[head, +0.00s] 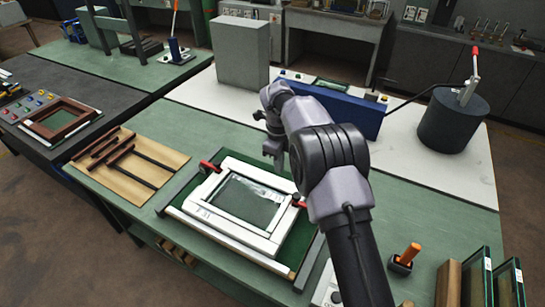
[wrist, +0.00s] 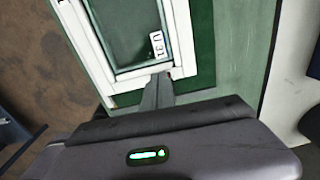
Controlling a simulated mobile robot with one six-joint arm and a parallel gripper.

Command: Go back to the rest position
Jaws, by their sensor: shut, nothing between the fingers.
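My gripper (wrist: 157,90) is shut and empty in the wrist view, its fingers pressed together over the corner of a white frame (wrist: 92,45). I cannot tell whether the fingertips touch the frame. In the head view the white frame (head: 212,213) lies flat on a green board in a fixture on the bench. A small label (wrist: 157,44) shows inside the frame. My arm reaches over the bench from the right, and its end is above the far side of the frame. The fingertips are hard to make out in the head view.
Brown strips lie on a wooden board (head: 172,178) at left. A blue box (head: 345,113) and a dark cylinder (head: 453,122) stand behind the arm. An orange-handled tool (head: 409,255) stands at right. The green bench right of the fixture is partly clear.

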